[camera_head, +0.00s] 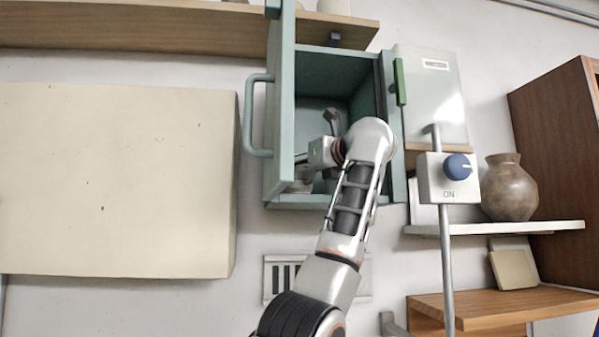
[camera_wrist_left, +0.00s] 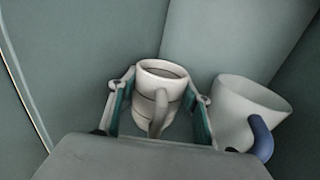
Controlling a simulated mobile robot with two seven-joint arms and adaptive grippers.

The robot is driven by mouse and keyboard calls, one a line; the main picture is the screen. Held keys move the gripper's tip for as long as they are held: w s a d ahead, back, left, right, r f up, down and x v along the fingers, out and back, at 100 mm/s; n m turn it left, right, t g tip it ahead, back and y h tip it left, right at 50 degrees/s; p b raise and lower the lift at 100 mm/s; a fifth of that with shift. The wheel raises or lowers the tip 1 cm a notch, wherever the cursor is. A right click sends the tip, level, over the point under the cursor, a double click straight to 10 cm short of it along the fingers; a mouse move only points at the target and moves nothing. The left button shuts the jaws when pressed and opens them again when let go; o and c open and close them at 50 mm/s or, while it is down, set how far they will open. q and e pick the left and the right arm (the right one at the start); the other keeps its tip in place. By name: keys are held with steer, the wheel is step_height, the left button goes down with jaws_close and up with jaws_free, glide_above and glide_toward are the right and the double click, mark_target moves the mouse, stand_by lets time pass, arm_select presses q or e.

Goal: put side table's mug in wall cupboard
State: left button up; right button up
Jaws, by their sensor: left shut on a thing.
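The wall cupboard (camera_head: 333,75) is a green-grey box on the wall with its door (camera_head: 281,110) swung open at the left. My left arm reaches up into it. In the wrist view my left gripper (camera_wrist_left: 163,88) is shut on a white mug (camera_wrist_left: 162,71) with dark bands, its fingers on either side and the handle facing the camera. The mug looks upright inside the cupboard; whether it touches the floor I cannot tell. In the head view my left gripper (camera_head: 308,176) is partly hidden by my wrist and the door. My right gripper is not in view.
A grey box with a blue knob (camera_head: 457,167), a brown vase (camera_head: 508,188) on a shelf and a cream panel (camera_head: 118,180) flank the cupboard. A wooden shelf (camera_head: 150,28) runs above.

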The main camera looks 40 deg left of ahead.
arm_select(q)
steer(key=shift+w+a+f, duration=0.1)
steer(key=shift+a+f, duration=0.1)
steer(key=shift+f, duration=0.15)
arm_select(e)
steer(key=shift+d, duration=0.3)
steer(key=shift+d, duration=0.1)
arm_select(q)
steer(key=shift+d, duration=0.1)
steer(key=shift+f, duration=0.25)
steer(key=o, duration=1.2)
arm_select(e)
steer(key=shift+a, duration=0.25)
arm_select(q)
steer(key=shift+r, duration=0.15)
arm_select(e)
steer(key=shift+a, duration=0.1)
